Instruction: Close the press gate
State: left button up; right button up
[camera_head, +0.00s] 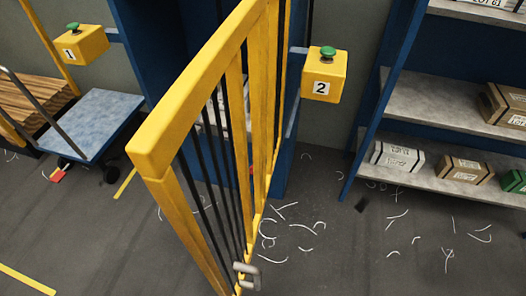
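The yellow press gate (154,148) stands in the middle of the head view, with dark vertical bars between its yellow posts. It is swung out toward me from the blue press frame (165,45) behind it, so it stands open. A grey metal handle or latch (247,275) sits low on its near end. Neither of my grippers shows in this view. The gate hides part of the press opening and what is inside it.
Yellow boxes with green buttons, marked 1 (80,45) and 2 (324,78), flank the press. A blue shelf (435,118) with boxes stands at the right. A cart (90,122) and wooden planks (30,100) are at the left. White scraps litter the otherwise open floor (390,240).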

aim_at(152, 149)
jog(key=k+l+u, duration=0.1)
jog(key=k+l, duration=0.35)
jog(key=k, duration=0.15)
jog(key=k+l, duration=0.4)
jog(key=k, duration=0.2)
jog(key=l+u, duration=0.05)
